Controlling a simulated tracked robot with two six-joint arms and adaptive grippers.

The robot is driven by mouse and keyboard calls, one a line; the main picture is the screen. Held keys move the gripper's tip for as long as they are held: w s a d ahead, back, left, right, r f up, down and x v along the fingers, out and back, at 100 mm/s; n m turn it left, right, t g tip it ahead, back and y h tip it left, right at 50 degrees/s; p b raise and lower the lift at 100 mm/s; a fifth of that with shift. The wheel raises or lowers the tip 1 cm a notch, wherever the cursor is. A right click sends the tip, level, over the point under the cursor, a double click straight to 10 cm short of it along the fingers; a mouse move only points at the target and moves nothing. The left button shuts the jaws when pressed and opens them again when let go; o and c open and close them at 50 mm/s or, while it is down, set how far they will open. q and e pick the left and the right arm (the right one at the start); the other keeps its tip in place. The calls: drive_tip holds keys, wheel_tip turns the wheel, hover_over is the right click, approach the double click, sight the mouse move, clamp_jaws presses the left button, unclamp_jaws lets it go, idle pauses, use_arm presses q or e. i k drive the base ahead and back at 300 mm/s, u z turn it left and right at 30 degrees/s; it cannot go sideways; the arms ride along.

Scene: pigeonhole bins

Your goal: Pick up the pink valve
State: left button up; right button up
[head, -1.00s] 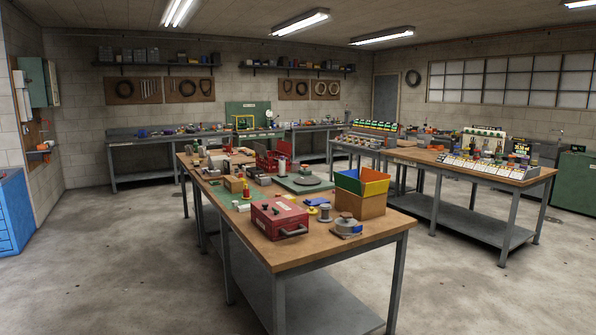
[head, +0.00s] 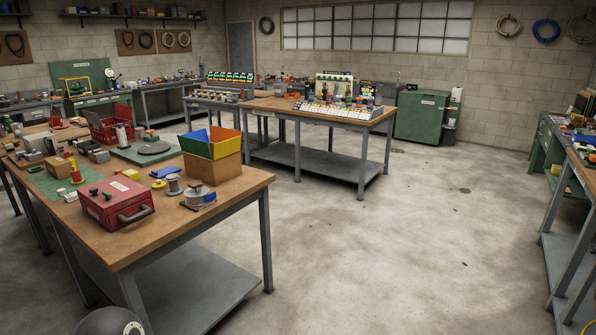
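I cannot make out a pink valve in the head view. Small parts lie on several benches, too small and far off to tell apart. On the middle table stands a rack of pigeonhole bins (head: 335,113) with coloured items above white-fronted bins. A second rack (head: 222,86) with green and yellow items stands to its left. Neither of my grippers shows.
The near wooden table (head: 235,186) holds a red case (head: 114,202), a cardboard box with coloured panels (head: 212,166) and spools. A green cabinet (head: 421,116) stands by the back wall. A bench (head: 577,165) runs along the right edge. The concrete floor (head: 400,240) between them is clear.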

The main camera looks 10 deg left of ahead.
sight(140, 135)
drive_tip(key=i, duration=6.5)
drive_tip(key=u, duration=2.1)
drive_tip(key=i, duration=1.35)
